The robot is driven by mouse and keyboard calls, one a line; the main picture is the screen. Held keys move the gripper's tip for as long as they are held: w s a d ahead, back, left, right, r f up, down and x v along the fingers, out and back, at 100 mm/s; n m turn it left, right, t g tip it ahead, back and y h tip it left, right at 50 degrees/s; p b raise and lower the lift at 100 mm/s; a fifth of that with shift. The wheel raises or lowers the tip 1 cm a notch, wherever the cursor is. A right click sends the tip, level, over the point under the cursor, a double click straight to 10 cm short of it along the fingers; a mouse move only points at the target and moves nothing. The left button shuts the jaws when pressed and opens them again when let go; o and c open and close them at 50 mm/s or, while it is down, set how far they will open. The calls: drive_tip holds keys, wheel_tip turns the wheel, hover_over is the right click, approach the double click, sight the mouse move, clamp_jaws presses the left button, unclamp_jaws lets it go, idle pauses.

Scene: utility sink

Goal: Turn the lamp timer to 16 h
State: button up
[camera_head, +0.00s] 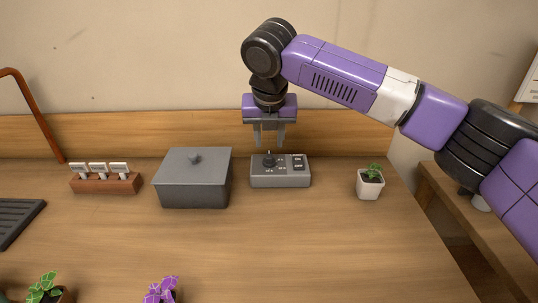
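The lamp timer (281,171) is a small grey box on the wooden counter, close to the back board. A dark knob (269,160) stands up on its left part, with small pale marks around it that are too small to read. On its right part is a dark panel with ON and OFF labels (298,162). The knob's exact setting cannot be read. My gripper (268,143) hangs pointing down just above the knob, its two grey fingers apart with nothing seen between them. I cannot tell whether the fingertips touch the knob.
A grey lidded box (194,184) stands just left of the timer. A potted plant (369,184) in a white pot stands to the right. A wooden label holder (105,183) is at the left. The counter in front of the timer is clear.

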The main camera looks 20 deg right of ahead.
sight(269, 154)
drive_tip(key=x, duration=0.6)
clamp_jaws()
